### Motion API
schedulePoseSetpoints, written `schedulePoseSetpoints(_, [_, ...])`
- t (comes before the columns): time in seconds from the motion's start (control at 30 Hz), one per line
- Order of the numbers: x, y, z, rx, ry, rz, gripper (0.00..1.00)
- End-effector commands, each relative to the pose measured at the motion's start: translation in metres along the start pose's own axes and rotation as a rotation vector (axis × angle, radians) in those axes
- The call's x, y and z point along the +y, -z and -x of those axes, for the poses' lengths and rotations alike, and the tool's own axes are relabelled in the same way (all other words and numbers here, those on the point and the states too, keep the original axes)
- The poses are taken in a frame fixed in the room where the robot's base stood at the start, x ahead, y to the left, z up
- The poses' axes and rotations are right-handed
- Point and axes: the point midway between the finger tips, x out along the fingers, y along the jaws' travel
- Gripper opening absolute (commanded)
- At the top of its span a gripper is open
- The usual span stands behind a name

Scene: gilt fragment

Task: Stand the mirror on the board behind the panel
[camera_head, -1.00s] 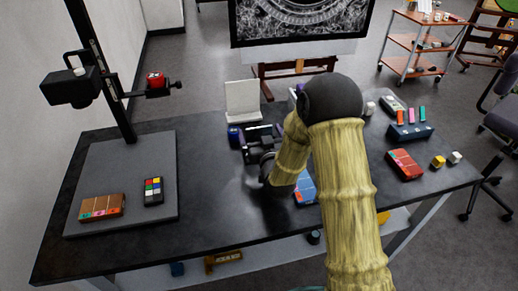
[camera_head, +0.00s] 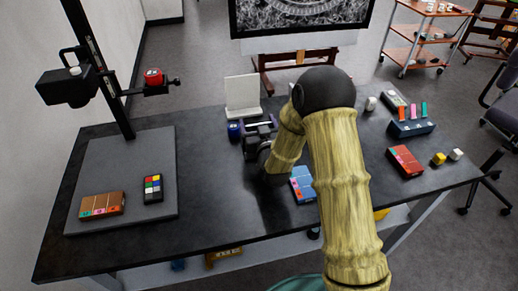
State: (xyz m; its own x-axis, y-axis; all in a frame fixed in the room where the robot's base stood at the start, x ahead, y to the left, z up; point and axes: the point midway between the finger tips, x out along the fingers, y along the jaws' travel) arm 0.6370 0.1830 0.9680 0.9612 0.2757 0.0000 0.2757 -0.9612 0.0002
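The dark grey board (camera_head: 128,165) lies at the left of the table, under a column stand. A brown panel (camera_head: 101,206) with small coloured patches lies flat near its front edge, and the board behind it is bare. I cannot surely pick out the mirror. A pale upright plate (camera_head: 242,92) on a small foot stands at the table's back edge and may be it. My gripper (camera_head: 260,127) is just in front of this plate, beside a blue jar (camera_head: 234,131). Its fingers are small and dark, so I cannot tell whether they are open or hold anything.
A colour-checker card (camera_head: 153,188) lies on the board right of the panel. The stand's column (camera_head: 102,75) carries a side arm with a red item (camera_head: 153,77). Blue and red boxes lie right of my arm. The table (camera_head: 215,185) is clear between board and gripper.

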Motion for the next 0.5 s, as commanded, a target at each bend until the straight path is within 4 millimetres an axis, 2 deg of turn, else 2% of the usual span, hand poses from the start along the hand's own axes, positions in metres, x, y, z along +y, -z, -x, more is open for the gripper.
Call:
schedulePoseSetpoints(0.03, [0.0, 0.0, 0.0, 0.0, 0.0, 0.0, 0.51])
schedulePoseSetpoints(0.2, [-0.0001, 0.0013, -0.0003, 0.003, 0.0, 0.0, 0.18])
schedulePoseSetpoints(0.23, [-0.0001, 0.0013, -0.0003, 0.003, 0.0, 0.0, 0.14])
schedulePoseSetpoints(0.5, [-0.0001, 0.0048, -0.0004, 0.004, 0.0, 0.0, 0.14])
